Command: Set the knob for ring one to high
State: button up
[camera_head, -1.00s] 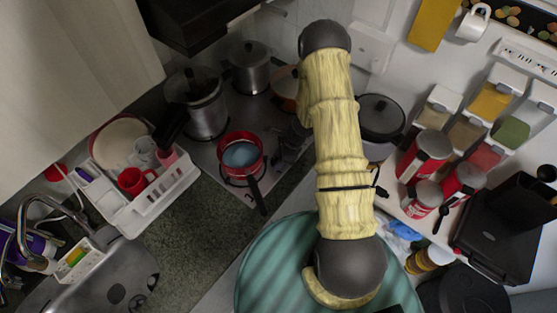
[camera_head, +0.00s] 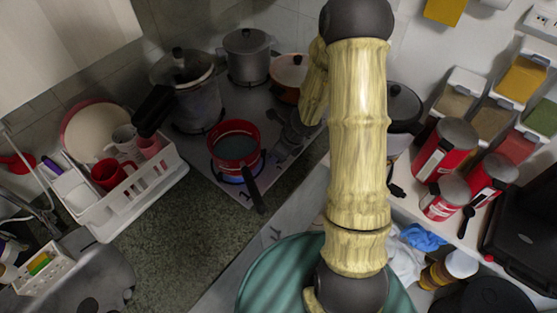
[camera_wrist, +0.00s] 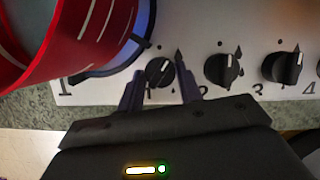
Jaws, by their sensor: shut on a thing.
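In the wrist view, my gripper (camera_wrist: 160,88) has its two dark fingers on either side of a black stove knob (camera_wrist: 160,72), shut on it. The knob is the leftmost one visible, and its pointer line is tilted. Two more black knobs, a middle one (camera_wrist: 222,70) and a right one (camera_wrist: 283,67), sit to its right. A printed 1 shows further left on the panel; I cannot tell surely which number belongs to the held knob. The red pan (camera_head: 234,150) stands on a burner with a blue flame (camera_head: 232,180) beneath it.
Steel pots, one in front (camera_head: 183,85) and one behind (camera_head: 247,55), stand on the stove. A white dish rack (camera_head: 140,195) is at left. Red canisters (camera_head: 447,150) stand at right.

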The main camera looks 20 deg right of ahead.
jog(key=shift+m+t+h+b, duration=0.3)
jog(key=shift+m+b, duration=0.9)
jog(key=shift+b, duration=0.35)
jog(key=o, duration=1)
jog(key=shift+r, duration=0.1)
jog(key=p+v, duration=0.5)
jog(key=v, duration=0.3)
jog(key=p+v, duration=0.5)
jog(key=v, duration=0.4)
jog(key=shift+s+a+r+p, duration=0.1)
jog(key=shift+a+r+p, duration=0.05)
jog(key=shift+a+p, duration=0.15)
